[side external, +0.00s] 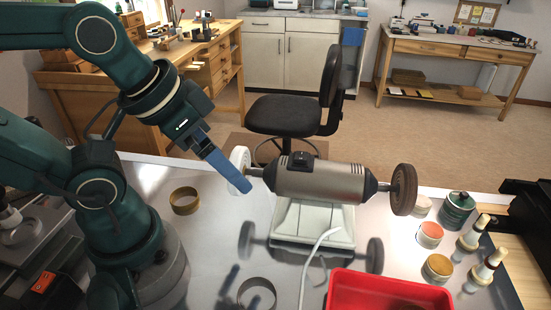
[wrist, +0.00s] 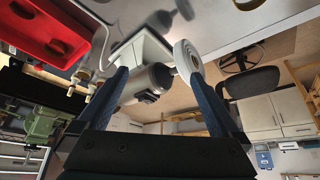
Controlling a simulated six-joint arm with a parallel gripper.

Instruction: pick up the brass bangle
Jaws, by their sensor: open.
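The brass bangle (side external: 186,210), a wide gold-brown ring, lies flat on the metal bench top at left of centre in the side view. In the wrist view a brass-coloured ring (wrist: 248,5) is cut off by the top edge. My gripper (side external: 246,190) is in the air to the right of the bangle, close to the grinder's white wheel, and does not touch the bangle. In the wrist view my gripper (wrist: 159,73) has its two blue fingers wide apart, with nothing held between them.
A bench grinder (side external: 320,181) with a white wheel (side external: 239,168) and a dark wheel stands right of my gripper. A thinner dark ring (side external: 257,281) lies near the front edge. Bench around the bangle is clear.

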